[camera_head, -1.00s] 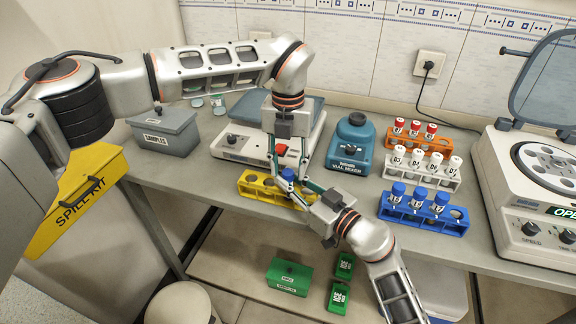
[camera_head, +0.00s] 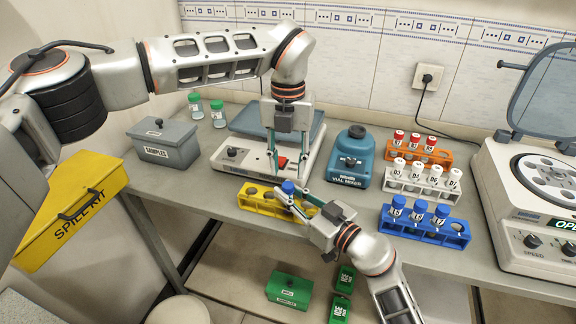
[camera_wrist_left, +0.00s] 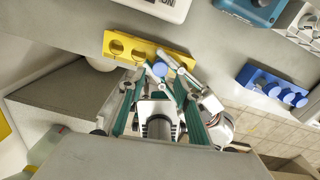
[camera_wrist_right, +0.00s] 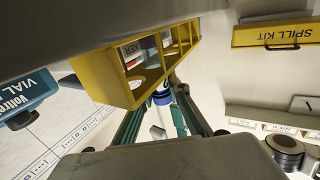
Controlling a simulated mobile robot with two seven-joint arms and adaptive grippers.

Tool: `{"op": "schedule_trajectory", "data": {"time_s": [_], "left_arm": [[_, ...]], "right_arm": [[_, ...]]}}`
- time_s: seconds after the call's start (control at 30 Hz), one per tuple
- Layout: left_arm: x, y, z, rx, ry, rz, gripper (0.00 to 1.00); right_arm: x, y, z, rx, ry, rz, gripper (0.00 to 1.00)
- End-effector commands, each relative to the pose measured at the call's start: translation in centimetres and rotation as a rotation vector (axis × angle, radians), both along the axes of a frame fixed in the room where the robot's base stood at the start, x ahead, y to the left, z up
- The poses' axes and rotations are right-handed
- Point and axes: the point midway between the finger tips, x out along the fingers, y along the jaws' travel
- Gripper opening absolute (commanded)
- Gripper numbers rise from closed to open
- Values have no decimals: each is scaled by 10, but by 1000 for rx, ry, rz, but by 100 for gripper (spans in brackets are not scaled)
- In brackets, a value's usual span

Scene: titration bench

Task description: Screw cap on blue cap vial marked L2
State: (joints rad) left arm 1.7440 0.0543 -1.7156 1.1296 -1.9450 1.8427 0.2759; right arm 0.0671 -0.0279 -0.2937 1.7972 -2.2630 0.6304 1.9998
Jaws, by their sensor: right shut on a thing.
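A blue-capped vial (camera_head: 288,187) stands upright at the yellow rack (camera_head: 262,203); its label is not readable. Its blue cap also shows in the left wrist view (camera_wrist_left: 160,69). My right gripper (camera_head: 287,198) reaches in from the front right and is shut on the vial below the cap. The right wrist view shows the vial (camera_wrist_right: 162,97) between its fingertips. My left gripper (camera_head: 288,176) points straight down over the vial, its fingers apart on either side above the cap. I cannot tell whether they touch the cap.
A blue rack (camera_head: 425,228) with several blue-capped vials stands to the right. White-capped (camera_head: 420,180) and red-capped (camera_head: 420,150) racks stand behind it. The vial mixer (camera_head: 351,158) and a grey stirrer-like device (camera_head: 235,157) are behind the yellow rack. A grey samples box (camera_head: 165,140) is left.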

Motion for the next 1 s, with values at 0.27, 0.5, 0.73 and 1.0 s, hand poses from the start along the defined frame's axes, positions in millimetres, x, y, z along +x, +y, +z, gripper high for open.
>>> {"op": "schedule_trajectory", "data": {"time_s": [0.27,0.5,0.73,1.0], "left_arm": [[0,0,30,-1,-2,242,33],[0,0,34,-1,-1,281,33],[0,0,29,-1,0,279,33],[0,0,-7,0,2,279,33]], "right_arm": [[0,0,0,0,0,0,0],[0,0,0,0,0,0,0],[0,0,0,0,0,0,0],[0,0,0,0,0,0,0]]}}
